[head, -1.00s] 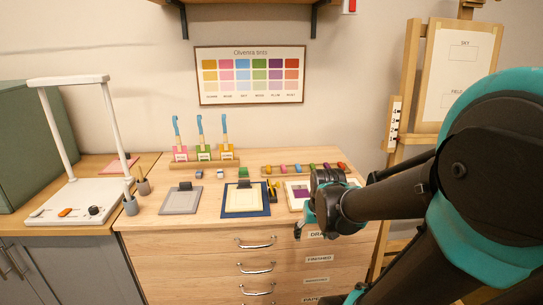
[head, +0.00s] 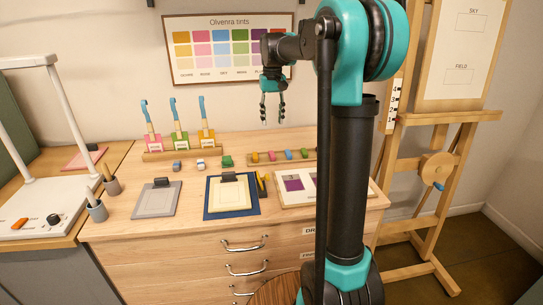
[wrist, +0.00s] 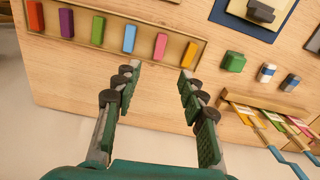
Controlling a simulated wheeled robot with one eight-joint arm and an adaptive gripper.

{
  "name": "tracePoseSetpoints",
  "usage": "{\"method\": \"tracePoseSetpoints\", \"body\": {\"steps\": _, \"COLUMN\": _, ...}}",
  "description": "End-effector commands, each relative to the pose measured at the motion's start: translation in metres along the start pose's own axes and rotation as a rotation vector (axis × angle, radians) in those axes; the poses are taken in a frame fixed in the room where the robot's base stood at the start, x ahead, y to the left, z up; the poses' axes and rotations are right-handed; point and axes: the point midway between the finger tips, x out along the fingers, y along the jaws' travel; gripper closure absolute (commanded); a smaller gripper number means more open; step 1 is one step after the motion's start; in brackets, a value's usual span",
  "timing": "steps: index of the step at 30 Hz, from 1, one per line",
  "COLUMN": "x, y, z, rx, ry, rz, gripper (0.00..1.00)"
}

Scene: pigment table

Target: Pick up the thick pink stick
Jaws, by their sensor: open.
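The thick pink stick (head: 272,156) lies in a shallow wooden tray (head: 250,163) on the table, between a yellow stick (head: 255,157) and a blue stick (head: 288,155). In the wrist view the pink stick (wrist: 160,46) shows between the blue (wrist: 129,38) and orange-yellow (wrist: 190,54) sticks. My gripper (head: 272,122) is open and empty, pointing down above the tray, apart from the sticks. In the wrist view the pink stick lies ahead of the gap between my fingertips (wrist: 160,72). My arm hides the tray's right part in the head view.
A green block (head: 226,161) and two small blocks lie left of the tray. Behind them, a rack (head: 180,150) holds three blue-handled brushes upright.

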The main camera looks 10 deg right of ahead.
Motion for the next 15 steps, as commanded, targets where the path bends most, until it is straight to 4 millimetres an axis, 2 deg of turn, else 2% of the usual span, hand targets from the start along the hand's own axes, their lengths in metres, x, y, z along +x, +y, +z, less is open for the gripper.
{"method": "tracePoseSetpoints", "body": {"steps": 1, "x": 0.011, "y": 0.0, "z": 0.0, "rx": 0.0, "ry": 0.0, "rz": 0.0, "gripper": 0.59}}
{"method": "tracePoseSetpoints", "body": {"steps": 9, "x": 0.064, "y": 0.0, "z": 0.0, "rx": 0.0, "ry": 0.001, "rz": 0.0, "gripper": 0.59}}
{"method": "tracePoseSetpoints", "body": {"steps": 15, "x": 0.088, "y": 0.0, "z": 0.0, "rx": 0.0, "ry": 0.001, "rz": 0.0, "gripper": 0.59}}
